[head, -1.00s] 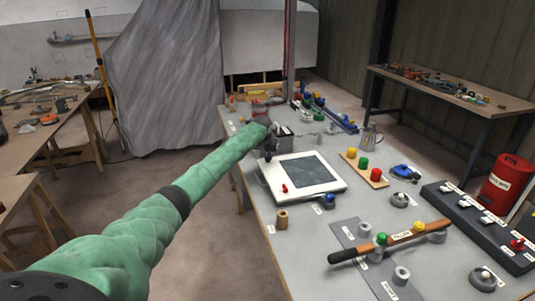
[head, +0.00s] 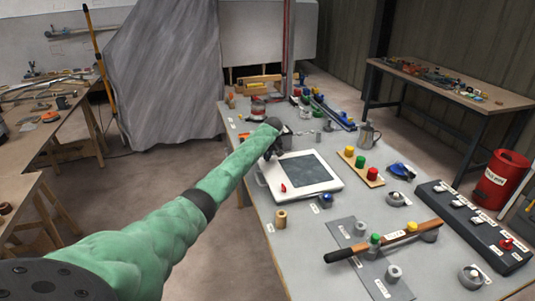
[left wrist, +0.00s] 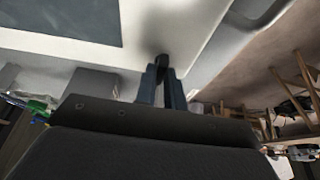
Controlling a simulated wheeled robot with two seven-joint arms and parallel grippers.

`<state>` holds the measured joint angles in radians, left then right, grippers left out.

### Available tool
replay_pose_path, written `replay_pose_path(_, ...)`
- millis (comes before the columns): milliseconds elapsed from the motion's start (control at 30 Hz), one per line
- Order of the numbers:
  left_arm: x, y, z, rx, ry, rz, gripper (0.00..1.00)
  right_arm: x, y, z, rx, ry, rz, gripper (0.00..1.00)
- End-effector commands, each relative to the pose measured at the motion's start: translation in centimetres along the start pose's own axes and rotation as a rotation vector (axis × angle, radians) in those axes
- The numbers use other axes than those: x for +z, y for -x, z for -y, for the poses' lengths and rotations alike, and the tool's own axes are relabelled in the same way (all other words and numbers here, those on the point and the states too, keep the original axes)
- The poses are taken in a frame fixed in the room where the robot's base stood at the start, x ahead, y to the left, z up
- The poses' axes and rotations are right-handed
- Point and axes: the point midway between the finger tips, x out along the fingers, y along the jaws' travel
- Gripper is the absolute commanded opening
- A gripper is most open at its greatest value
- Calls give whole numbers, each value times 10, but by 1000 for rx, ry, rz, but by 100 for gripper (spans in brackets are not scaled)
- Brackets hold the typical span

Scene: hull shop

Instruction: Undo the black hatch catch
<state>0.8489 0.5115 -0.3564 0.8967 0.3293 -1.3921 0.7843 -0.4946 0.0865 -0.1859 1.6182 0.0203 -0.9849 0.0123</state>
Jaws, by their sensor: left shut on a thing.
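The hatch (head: 332,184) is a white frame around a dark pane, lying on the grey bench; part of it fills the top of the left wrist view (left wrist: 180,20). A red catch (head: 283,187) and a blue catch (head: 327,198) sit on its near side. My left gripper (head: 268,156) is at the hatch's far left corner. In the left wrist view its fingers are shut on the black catch (left wrist: 162,61), at the edge of the white frame. The fingers hide much of the catch, and its turn is hard to tell. My right gripper is not in view.
Right of the hatch stands a wooden strip (head: 377,182) with yellow, green and red knobs. A wooden-handled tiller (head: 392,240) lies nearer. A metal jug (head: 368,136) and a tin (head: 258,107) stand farther back. A wooden peg (head: 281,218) stands near the left edge.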

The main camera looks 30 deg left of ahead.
Motion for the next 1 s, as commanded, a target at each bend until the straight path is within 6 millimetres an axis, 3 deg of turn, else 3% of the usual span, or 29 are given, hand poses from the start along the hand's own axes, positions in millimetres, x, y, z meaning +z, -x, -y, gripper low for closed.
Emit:
replay_pose_path(567,-2,1,0,-13,36,-3,0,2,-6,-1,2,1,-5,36)
replay_pose_path(600,-2,1,0,-13,36,-3,13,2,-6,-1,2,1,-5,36)
replay_pose_path(700,-2,1,0,-13,36,-2,32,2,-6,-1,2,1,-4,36)
replay_pose_path(1000,-1,1,0,-14,35,-1,33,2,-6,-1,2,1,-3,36)
